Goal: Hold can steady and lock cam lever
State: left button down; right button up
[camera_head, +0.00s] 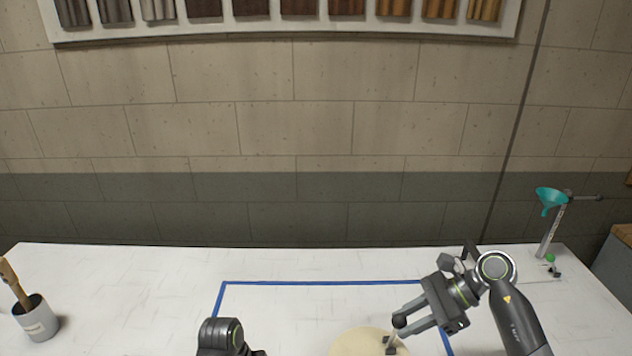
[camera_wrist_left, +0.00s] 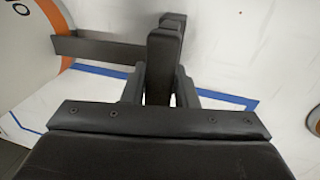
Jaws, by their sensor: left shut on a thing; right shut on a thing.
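A cream round top (camera_head: 352,343), probably the can's, is cut off by the bottom edge of the head view. My right gripper (camera_head: 396,332) reaches over its right side from the right. It is shut on a small lever-like piece (camera_head: 391,348), mostly hidden by the fingers. In the left wrist view, a white curved body with an orange band and dark letters (camera_wrist_left: 25,38) stands at the left, likely the can. A dark flat bar (camera_wrist_left: 95,49) runs from it to my left gripper (camera_wrist_left: 164,45), which is shut on it. The left fingers are outside the head view.
Blue tape (camera_head: 320,283) outlines an area on the white table (camera_head: 120,290). A cup with a wooden-handled tool (camera_head: 37,318) stands at far left. The back middle of the table is clear.

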jog(key=shift+d+f, duration=0.15)
jog(key=shift+d, duration=0.05)
jog(key=shift+d+f, duration=0.15)
jog(key=shift+d, duration=0.75)
grip_shut()
jog(key=shift+a, duration=0.1)
jog(key=shift+w, duration=0.1)
jog(key=shift+d+f, duration=0.25)
jog(key=shift+d, duration=0.65)
jog(key=shift+d+f, duration=0.2)
jog(key=shift+d, duration=0.3)
jog(key=shift+d+f, duration=0.15)
jog(key=shift+d, duration=0.3)
jog(key=shift+d, duration=0.1)
